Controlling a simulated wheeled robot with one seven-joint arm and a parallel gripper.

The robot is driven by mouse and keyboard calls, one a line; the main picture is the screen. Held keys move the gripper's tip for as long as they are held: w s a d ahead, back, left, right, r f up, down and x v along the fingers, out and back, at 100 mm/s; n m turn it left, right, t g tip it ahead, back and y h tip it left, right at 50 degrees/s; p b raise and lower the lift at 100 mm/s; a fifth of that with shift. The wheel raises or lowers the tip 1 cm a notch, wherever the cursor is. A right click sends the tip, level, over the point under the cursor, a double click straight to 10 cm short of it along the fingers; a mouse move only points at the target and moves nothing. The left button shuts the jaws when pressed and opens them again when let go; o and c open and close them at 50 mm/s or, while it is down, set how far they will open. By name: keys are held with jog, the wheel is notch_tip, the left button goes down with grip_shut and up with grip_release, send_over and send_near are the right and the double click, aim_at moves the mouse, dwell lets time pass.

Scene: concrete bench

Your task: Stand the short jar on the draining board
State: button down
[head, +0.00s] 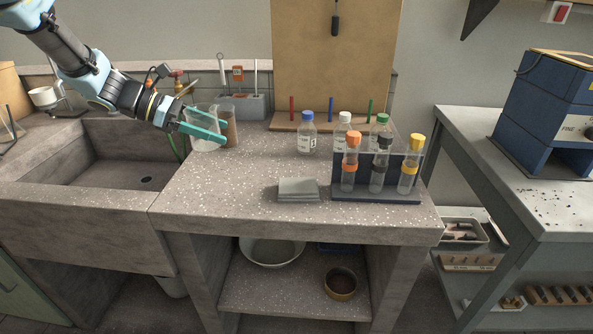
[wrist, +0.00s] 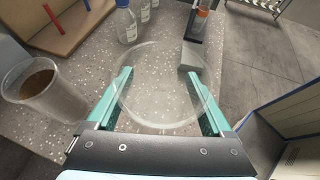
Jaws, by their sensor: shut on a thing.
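A wide clear glass jar (head: 203,143) is between the teal fingers of my gripper (head: 222,129), which is shut on it at the bench's back left. In the wrist view the clear jar (wrist: 160,112) shows its round rim between both fingers (wrist: 160,78), and it looks empty. I cannot tell whether its base touches the bench. A narrower clear jar with brown contents (head: 229,133) stands just to its right in the head view. It also shows at the left of the wrist view (wrist: 48,92). I cannot tell for certain which surface is the draining board.
A sink (head: 105,170) is left of the bench. A wooden base with coloured pegs (head: 318,123) stands at the back. The bench's front left is clear.

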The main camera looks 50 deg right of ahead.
aim_at(196, 143)
jog(key=s+d+f+m, duration=0.1)
jog(key=s+d+f+m+g+y, duration=0.1)
jog(key=s+f, duration=0.1)
jog(key=s+d+f+m+g+y, duration=0.1)
jog(key=f, duration=0.1)
jog(key=shift+s+f+p, duration=0.25)
jog(key=shift+s+p, duration=0.15)
jog(key=shift+f, duration=2.1)
jog(key=shift+f, duration=0.15)
grip_release()
jog(key=shift+w+r, duration=0.1)
jog(key=shift+r, duration=0.1)
jog(key=b+v, duration=0.1)
jog(key=v, duration=1.1)
jog(key=shift+d+b, duration=0.15)
jog(key=shift+b, duration=0.25)
